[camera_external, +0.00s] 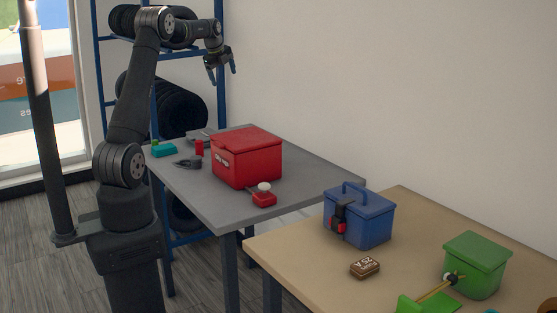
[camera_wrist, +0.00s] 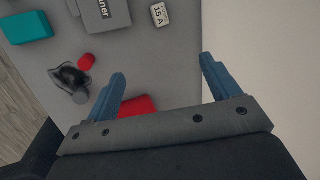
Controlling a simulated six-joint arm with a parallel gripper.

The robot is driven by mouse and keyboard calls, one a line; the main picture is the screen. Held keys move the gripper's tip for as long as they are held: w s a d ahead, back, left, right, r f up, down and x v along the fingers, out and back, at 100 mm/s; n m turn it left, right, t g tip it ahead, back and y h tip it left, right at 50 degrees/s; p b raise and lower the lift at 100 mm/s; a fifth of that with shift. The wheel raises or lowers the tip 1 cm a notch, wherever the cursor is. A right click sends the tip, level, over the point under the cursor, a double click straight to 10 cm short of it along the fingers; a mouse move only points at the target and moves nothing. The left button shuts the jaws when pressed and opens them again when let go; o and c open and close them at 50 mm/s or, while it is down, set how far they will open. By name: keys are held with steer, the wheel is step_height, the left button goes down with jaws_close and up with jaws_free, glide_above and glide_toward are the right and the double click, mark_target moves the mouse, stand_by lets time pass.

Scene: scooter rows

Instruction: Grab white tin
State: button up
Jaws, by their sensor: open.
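A small white tin (camera_wrist: 160,14) marked "15 A" lies on the grey table, at the top edge of the wrist view. I cannot make it out in the external view, where the red box may hide it. My gripper (camera_external: 221,72) is open and empty, high above the back of the grey table. In the wrist view the open fingers (camera_wrist: 162,72) point toward the table, with the white tin ahead of them and apart from them.
The grey table (camera_external: 325,178) carries a large red box (camera_external: 246,160), a teal box (camera_wrist: 25,27), a grey box (camera_wrist: 103,13), a red cylinder (camera_wrist: 86,61) and a dark object (camera_wrist: 68,78). A wall (camera_wrist: 258,50) rises at the right. A brown tin (camera_external: 365,268) lies on the wooden table.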

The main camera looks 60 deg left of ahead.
steer(key=w+a+f+n, duration=0.1)
steer(key=w+f+n, duration=0.1)
steer(key=f+n, duration=0.4)
steer(key=w+a+f+n+h, duration=0.1)
steer(key=w+a+f+n, duration=0.1)
steer(key=f+n, duration=0.4)
steer(key=w+a+f+n, duration=0.2)
steer(key=f+n, duration=0.4)
steer(key=f, duration=0.4)
steer(key=shift+w+a+f+h, duration=0.2)
steer(key=shift+w+a+h, duration=0.1)
steer(key=shift+w, duration=0.3)
steer(key=shift+w+x, duration=0.15)
steer(key=shift+x, duration=1.45)
steer(key=shift+w+x, duration=0.15)
steer(key=shift+x, duration=1.4)
steer(key=shift+a+r, duration=0.1)
steer(key=shift+r, duration=0.05)
steer(key=c, duration=1.1)
steer(key=shift+t, duration=0.3)
